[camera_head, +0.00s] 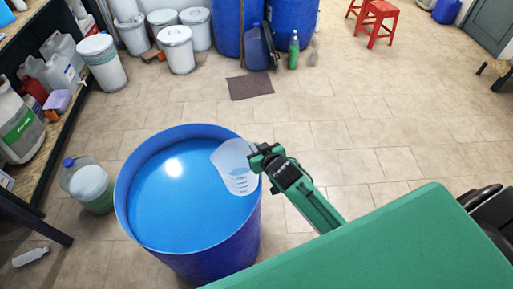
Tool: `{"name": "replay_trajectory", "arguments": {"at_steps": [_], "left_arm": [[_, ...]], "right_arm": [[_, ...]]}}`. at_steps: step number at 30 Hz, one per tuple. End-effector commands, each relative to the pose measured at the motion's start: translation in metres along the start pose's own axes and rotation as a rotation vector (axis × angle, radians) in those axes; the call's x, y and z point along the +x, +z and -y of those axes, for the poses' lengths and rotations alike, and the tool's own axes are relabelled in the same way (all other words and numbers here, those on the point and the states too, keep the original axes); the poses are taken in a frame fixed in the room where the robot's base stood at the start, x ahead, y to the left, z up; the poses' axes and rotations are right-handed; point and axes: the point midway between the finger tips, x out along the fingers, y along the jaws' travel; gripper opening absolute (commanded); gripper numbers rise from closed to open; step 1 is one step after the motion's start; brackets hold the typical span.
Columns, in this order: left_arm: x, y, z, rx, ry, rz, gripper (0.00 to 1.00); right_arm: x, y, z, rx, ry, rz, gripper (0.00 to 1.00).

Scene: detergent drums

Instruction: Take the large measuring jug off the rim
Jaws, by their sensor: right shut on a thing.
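The large measuring jug (233,168) is translucent white with dark scale marks. It is at the right side of the open blue drum (190,250), partly over the blue liquid inside; whether it touches the rim (128,165) is hard to tell. My right gripper (262,158) is shut on the jug at its right side, just outside the drum's rim. My green right arm reaches in from the lower right. My left gripper is not in view.
A shelf (60,150) with jugs and bottles stands at the left. A clear container with a blue cap (88,185) stands left of the drum. White buckets (177,50), blue drums and a green bottle (294,50) are at the back.

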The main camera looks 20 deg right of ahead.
Motion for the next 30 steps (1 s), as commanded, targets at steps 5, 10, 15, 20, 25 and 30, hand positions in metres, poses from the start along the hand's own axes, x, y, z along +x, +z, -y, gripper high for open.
{"name": "replay_trajectory", "arguments": {"at_steps": [5, 10, 15, 20, 25, 30], "left_arm": [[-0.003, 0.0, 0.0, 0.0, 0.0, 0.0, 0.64], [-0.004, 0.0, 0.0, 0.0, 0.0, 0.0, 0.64], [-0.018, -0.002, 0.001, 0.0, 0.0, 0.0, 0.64], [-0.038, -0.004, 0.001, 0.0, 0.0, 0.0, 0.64], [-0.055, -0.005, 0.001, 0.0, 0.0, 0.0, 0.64], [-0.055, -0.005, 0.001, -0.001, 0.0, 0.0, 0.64]], "right_arm": [[-0.001, -0.003, 0.0, 0.001, 0.0, 0.0, 0.0], [-0.002, -0.004, 0.0, 0.001, 0.0, -0.001, 0.0], [-0.008, -0.016, -0.001, 0.001, 0.0, -0.001, 0.0], [-0.017, -0.035, -0.002, 0.001, 0.0, -0.001, 0.0], [-0.025, -0.051, -0.002, 0.0, 0.0, -0.001, 0.0], [-0.024, -0.05, -0.002, 0.0, 0.0, 0.0, 0.0]]}}
